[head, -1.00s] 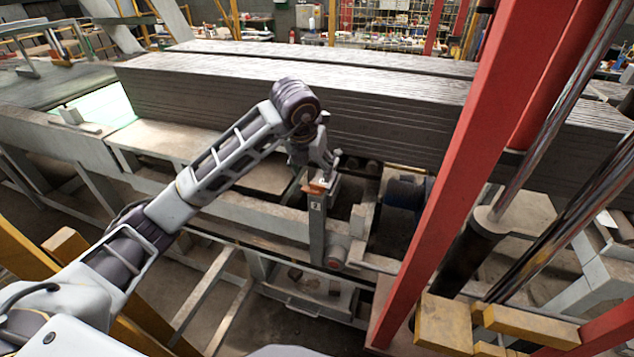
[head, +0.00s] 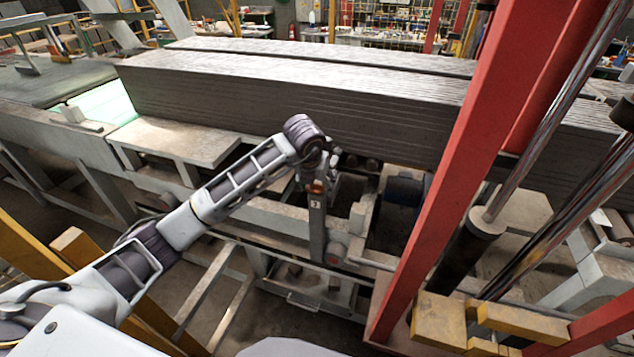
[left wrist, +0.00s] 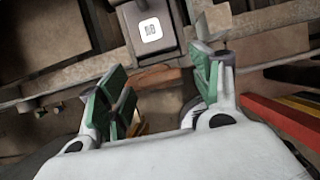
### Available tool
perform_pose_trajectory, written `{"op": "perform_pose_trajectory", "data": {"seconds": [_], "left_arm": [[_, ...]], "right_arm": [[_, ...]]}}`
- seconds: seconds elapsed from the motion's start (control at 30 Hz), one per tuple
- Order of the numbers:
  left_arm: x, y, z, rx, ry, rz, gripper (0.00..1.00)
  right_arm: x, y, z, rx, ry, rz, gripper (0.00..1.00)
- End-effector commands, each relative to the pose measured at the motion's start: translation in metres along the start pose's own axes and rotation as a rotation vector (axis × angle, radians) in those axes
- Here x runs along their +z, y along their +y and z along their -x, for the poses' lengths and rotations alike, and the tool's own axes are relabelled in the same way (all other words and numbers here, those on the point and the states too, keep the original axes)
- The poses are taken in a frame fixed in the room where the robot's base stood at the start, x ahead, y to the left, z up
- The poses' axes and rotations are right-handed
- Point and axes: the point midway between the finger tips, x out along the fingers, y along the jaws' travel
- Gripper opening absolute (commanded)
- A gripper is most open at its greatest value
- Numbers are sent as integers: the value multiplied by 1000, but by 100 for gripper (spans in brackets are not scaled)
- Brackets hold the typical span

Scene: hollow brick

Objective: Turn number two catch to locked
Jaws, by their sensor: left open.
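The number two catch is a small orange lever (head: 317,187) at the top of a grey post (head: 317,225) with a white "2" label, in the middle of the head view. In the left wrist view the orange lever (left wrist: 158,77) lies crosswise between the fingers, below the labelled plate (left wrist: 150,30), whose digit looks blurred. My left gripper (head: 325,178) is at the top of the post and hides part of the lever. In the wrist view its green-padded fingers (left wrist: 165,82) are open on either side of the lever. I cannot tell whether they touch it. My right gripper is not in view.
A long stack of grey slabs (head: 300,90) stands behind the post. A red upright (head: 450,160) rises to the right, beside shiny rods. A blue motor (head: 405,190) sits right of the post. A grey frame rail (head: 260,215) runs left of it.

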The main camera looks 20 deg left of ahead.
Motion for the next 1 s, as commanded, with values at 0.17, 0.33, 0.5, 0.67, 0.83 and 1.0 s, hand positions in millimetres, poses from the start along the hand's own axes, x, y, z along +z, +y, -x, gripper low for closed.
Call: {"op": "perform_pose_trajectory", "data": {"seconds": [0.17, 0.33, 0.5, 0.67, 0.83, 1.0], "left_arm": [[0, 0, 0, 0, 0, 0, 64], [0, 0, 0, 0, 1, 0, 44], [0, 0, 0, 0, 1, 0, 22], [0, 0, 0, 0, 1, -1, 19], [0, 0, 0, -5, 0, -14, 19], [-1, 1, -1, -18, 0, -48, 19]], "right_arm": [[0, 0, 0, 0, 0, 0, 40], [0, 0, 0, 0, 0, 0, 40], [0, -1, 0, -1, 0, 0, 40], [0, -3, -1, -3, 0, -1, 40], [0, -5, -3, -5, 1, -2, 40], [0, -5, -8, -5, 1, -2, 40]]}}
